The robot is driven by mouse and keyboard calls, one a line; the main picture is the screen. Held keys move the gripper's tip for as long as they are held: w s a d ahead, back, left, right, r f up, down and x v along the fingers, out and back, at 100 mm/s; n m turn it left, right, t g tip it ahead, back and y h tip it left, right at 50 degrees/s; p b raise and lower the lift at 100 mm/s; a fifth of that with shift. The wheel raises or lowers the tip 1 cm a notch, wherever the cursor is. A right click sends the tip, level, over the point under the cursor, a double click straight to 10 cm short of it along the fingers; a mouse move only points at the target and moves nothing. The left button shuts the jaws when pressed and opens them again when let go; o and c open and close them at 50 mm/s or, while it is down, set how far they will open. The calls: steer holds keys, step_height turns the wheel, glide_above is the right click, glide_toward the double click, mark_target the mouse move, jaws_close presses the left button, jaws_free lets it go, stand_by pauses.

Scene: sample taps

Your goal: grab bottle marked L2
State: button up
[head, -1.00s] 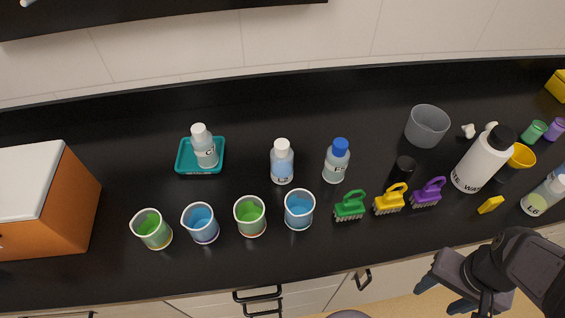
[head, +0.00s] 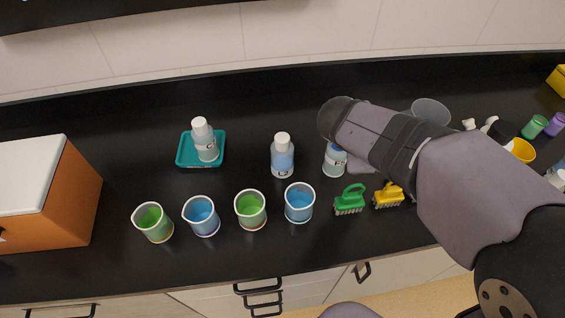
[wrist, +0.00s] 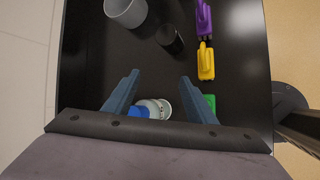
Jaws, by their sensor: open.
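A bottle with a white cap and pale blue liquid (head: 282,157) stands upright at the middle of the bench in the head view; its label is too small to read surely. To its right is a blue-liquid bottle marked F (head: 335,159), partly covered by my arm. In the wrist view a bottle with a blue cap (wrist: 138,111) shows low between the fingers, its lower part cut off by the gripper body. My gripper (wrist: 159,76) is open and empty above the bench. In the head view my arm hides the fingers.
A white-capped bottle (head: 205,143) stands on a teal tray (head: 181,160). Several beakers, such as a green one (head: 250,208), line the front. Green (head: 349,200) and yellow (head: 388,196) brushes lie right of them. An orange box (head: 75,195) is at left. The back of the bench is clear.

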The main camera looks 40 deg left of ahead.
steer(key=s+a+n+t+h, duration=0.1)
steer(key=s+a+n+t, duration=0.2)
steer(key=a+n+t, duration=0.35)
step_height(320, 180, up, 5)
steer(key=n+t+y+b, duration=0.2)
steer(key=n+t+y, duration=0.2)
steer(key=n, duration=0.2)
glide_above(278, 143)
steer(key=s, duration=0.2)
step_height(278, 143, down, 8)
steer(key=shift+d+r+p, duration=0.1)
steer(key=shift+p, duration=1)
steer(key=shift+w+f, duration=0.2)
steer(key=shift+w, duration=0.55)
steer(key=w+p, duration=0.1)
steer(key=w, duration=0.1)
steer(key=w+p, duration=0.1)
steer(key=w, duration=0.1)
steer(key=w+p, duration=0.1)
steer(key=w, duration=0.1)
steer(key=shift+w+a, duration=0.1)
steer(key=shift+a, duration=0.2)
jaws_close()
